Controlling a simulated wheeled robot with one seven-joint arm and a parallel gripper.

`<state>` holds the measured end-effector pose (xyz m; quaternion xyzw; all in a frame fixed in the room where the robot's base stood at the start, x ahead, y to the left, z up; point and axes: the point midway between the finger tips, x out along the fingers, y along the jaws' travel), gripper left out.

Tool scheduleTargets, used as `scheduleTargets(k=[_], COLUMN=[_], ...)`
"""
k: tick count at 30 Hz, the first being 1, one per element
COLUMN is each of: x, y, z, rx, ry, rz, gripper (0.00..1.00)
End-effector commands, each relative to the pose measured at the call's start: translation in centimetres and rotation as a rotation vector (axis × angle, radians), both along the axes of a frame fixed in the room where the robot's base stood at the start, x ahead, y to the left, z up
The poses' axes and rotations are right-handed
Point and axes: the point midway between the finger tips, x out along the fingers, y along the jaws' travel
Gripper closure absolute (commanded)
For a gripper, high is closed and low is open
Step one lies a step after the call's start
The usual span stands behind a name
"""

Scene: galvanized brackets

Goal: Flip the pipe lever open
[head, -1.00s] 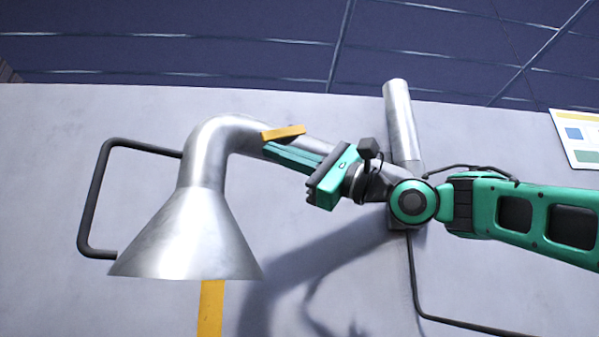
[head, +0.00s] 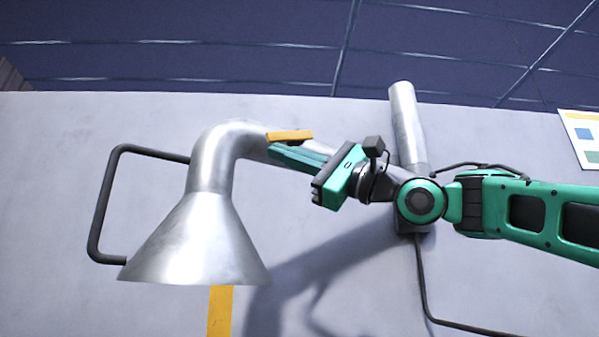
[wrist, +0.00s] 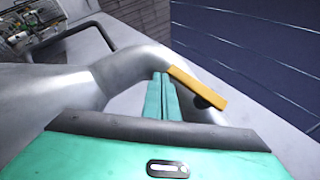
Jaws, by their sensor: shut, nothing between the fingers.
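The silver pipe (head: 233,147) bends over and ends in a wide flared hood (head: 197,240). The orange-yellow lever (head: 290,137) sits on the upper side of its horizontal run, nearly level in the head view. In the wrist view the lever (wrist: 198,87) slants down to the right, with a dark round pivot under its lower end. My green gripper (head: 273,152) is shut and empty, its fingers along the pipe just below the lever. In the wrist view the fingertips (wrist: 163,76) are beside the lever's upper end; whether they touch it I cannot tell.
A black bar handle (head: 105,200) stands left of the hood. An upright metal pipe (head: 406,125) rises behind my wrist. A yellow stripe (head: 219,312) runs below the hood, and a poster (head: 585,135) is at right. Grey wall fills the area between.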

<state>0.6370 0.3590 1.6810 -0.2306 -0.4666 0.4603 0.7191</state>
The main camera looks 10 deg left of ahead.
Motion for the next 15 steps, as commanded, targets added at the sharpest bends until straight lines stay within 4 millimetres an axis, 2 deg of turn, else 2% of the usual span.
scheduleTargets(k=[15], x=[-0.8], y=[-7.6], z=[-4.1], rx=[-0.001], ry=[0.002], rz=[-0.004], gripper=[1.00])
